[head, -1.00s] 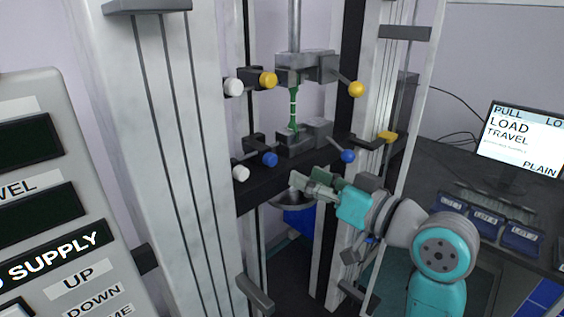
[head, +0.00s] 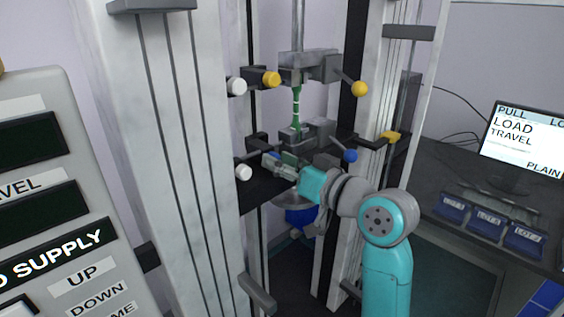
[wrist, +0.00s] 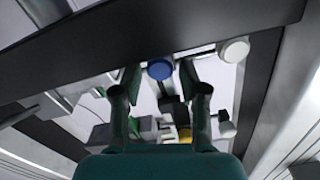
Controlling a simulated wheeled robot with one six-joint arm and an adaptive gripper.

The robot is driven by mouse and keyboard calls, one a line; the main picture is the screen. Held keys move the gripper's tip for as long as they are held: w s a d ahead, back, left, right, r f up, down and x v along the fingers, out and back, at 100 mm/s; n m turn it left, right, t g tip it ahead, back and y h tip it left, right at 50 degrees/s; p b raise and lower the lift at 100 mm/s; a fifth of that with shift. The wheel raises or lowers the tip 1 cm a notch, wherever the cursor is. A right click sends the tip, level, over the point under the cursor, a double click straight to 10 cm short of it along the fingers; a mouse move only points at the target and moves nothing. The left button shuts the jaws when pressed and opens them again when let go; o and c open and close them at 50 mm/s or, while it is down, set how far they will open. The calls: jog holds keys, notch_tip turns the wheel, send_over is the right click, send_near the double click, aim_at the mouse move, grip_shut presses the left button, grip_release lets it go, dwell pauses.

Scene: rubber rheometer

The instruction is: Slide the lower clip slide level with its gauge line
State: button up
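The lower clip slide's dark block (head: 257,141) shows at the left of the lower grip in the head view. Its blue knob (wrist: 160,70) shows in the wrist view, between and just past my fingertips. In the head view my gripper hides that knob. My gripper (head: 273,161) is at the knob's height, with its fingers pointing left. In the wrist view my gripper (wrist: 158,78) has its fingers apart, one on each side of the knob. I cannot tell whether either finger touches it. I cannot make out the gauge line.
A white knob (head: 243,172) sits close to my fingertips. The upper slide has a yellow knob (head: 272,79). A green specimen (head: 296,103) stands between the grips. Lever balls, blue (head: 350,156) and yellow (head: 360,89), stick out at right. The dark crossbeam (head: 258,190) lies close below.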

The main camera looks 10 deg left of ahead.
grip_shut()
jog(key=shift+r, duration=2.85)
jog(key=shift+o, duration=2.1)
grip_release()
jog(key=shift+d, duration=0.1)
jog(key=v, duration=1.2)
jog(key=shift+f, duration=0.1)
